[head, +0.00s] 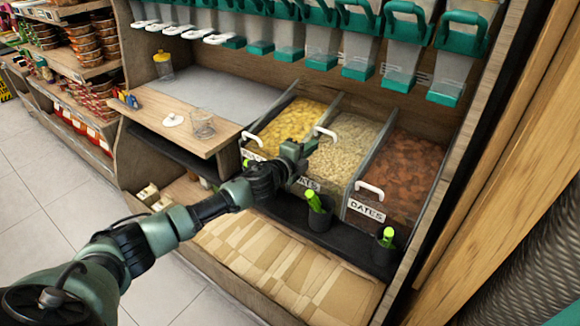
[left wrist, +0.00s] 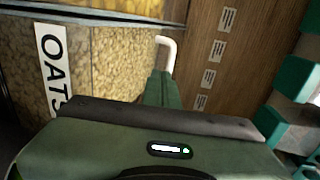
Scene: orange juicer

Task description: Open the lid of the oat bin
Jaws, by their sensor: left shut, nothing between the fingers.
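The oat bin (head: 308,183) is the middle of three bins in the head view; its OATS label (left wrist: 55,70) shows in the left wrist view. Its clear lid appears tilted partly up: the white lid handle (head: 326,133) stands well above the label, higher than the handles on the neighbouring bins. My left gripper (head: 308,146) is shut and empty, just beside and below that handle. In the left wrist view the shut fingertips (left wrist: 160,76) are close under the handle (left wrist: 167,52); I cannot tell whether they touch. My right gripper is not in view.
A dates bin (head: 367,212) is on the right and a yellow-filled bin (head: 290,125) on the left, both lids down. Green-handled dispensers (head: 408,45) hang above. Scoop cups (head: 320,213) stand in front. A wooden counter (head: 180,130) holds a glass (head: 201,122).

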